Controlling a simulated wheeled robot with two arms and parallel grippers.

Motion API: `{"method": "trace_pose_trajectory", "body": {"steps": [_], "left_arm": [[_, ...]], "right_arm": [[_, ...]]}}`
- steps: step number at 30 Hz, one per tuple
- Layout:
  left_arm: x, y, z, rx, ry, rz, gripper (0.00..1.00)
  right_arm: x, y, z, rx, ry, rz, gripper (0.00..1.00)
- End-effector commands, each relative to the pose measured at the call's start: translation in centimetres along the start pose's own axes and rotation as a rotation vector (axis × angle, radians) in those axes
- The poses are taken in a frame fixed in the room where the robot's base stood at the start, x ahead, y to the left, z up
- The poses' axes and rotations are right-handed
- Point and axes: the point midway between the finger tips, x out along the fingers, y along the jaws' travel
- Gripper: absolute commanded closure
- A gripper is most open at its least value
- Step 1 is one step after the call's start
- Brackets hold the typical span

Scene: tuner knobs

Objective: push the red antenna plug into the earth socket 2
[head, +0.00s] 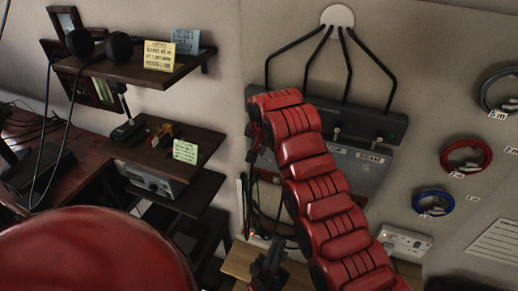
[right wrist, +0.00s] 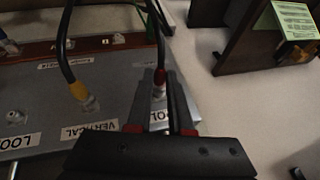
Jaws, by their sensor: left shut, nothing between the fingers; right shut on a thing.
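In the right wrist view, my right gripper (right wrist: 161,98) is shut on the red antenna plug (right wrist: 160,76). A black cable rises from the plug. The plug is over a socket plate whose label is partly hidden by my fingers; I cannot tell whether the plug is in a socket. In the head view, my right arm reaches up to the wall unit and its gripper (head: 254,134) is small and dark at the unit's left end. My left gripper (head: 273,247) is shut and empty, lower down. I cannot make out a label for earth socket 2.
A yellow plug (right wrist: 79,90) sits left of the red one, by the VERTICAL label (right wrist: 90,130). Several black cables (head: 347,65) run from a white wall disc to the dark bar (head: 384,122). Shelves (head: 135,66) stand at left; cable coils (head: 466,156) hang at right.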

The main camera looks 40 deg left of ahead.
Motion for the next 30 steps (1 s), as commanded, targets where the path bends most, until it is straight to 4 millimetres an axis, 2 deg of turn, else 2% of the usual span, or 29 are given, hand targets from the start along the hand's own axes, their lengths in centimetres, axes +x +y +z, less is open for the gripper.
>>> {"method": "trace_pose_trajectory", "body": {"steps": [30], "left_arm": [[-3.5, 0.2, 0.6, 0.000, 0.000, 0.000, 1.00]], "right_arm": [[-0.8, 0.0, 2.4, 0.000, -0.001, 0.000, 1.00]]}}
